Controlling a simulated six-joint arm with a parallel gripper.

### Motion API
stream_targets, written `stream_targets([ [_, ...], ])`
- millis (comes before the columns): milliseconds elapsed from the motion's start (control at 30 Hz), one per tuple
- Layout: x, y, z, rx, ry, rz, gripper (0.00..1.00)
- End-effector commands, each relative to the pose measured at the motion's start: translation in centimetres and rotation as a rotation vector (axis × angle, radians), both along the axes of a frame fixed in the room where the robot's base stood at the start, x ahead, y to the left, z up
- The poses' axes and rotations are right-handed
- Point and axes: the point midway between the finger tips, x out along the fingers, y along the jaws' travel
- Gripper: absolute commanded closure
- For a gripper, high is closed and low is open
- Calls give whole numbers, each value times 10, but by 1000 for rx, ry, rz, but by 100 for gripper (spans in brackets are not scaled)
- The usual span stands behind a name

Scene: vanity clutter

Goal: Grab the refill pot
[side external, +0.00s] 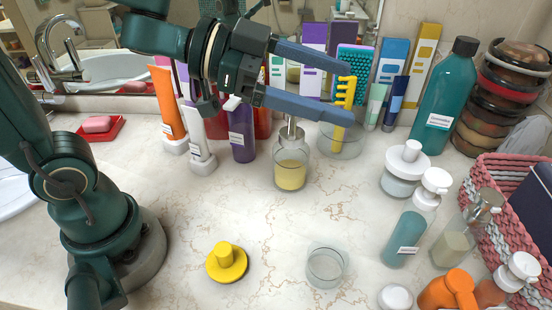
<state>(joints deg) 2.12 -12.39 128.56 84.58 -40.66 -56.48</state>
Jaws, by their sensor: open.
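No label that I can read says which vessel is the refill pot. A small clear glass jar (327,268), open and apparently empty, stands at the front middle. A yellow lid-like disc with a knob (227,263) lies to its left. A glass pot with yellow contents (290,172) and a metal top stands farther back, below my gripper. A white-lidded jar (402,168) stands to the right. My gripper (351,94) is open and points right, above the counter. A yellow comb-like item (347,98) shows between its fingertips; contact cannot be told.
A glass cup (342,142) stands behind the lower finger. Tubes, boxes and a teal bottle (446,95) line the back. Pump bottles, an orange item (448,291) and a woven basket (510,215) crowd the right.

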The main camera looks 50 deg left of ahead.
Motion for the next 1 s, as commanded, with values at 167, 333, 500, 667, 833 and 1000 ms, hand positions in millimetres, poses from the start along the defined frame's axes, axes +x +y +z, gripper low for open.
stream_targets([
  [167, -43, -25, -26, -15, 154, -251, 0],
  [333, -65, -31, -54, -23, 247, -355, 0],
  [500, -65, -31, -85, -24, 246, -354, 0],
  [667, -65, -31, -117, -26, 249, -350, 0],
  [833, -66, -31, -154, -26, 249, -347, 0],
  [1000, -65, -31, -187, -23, 242, -347, 0],
])
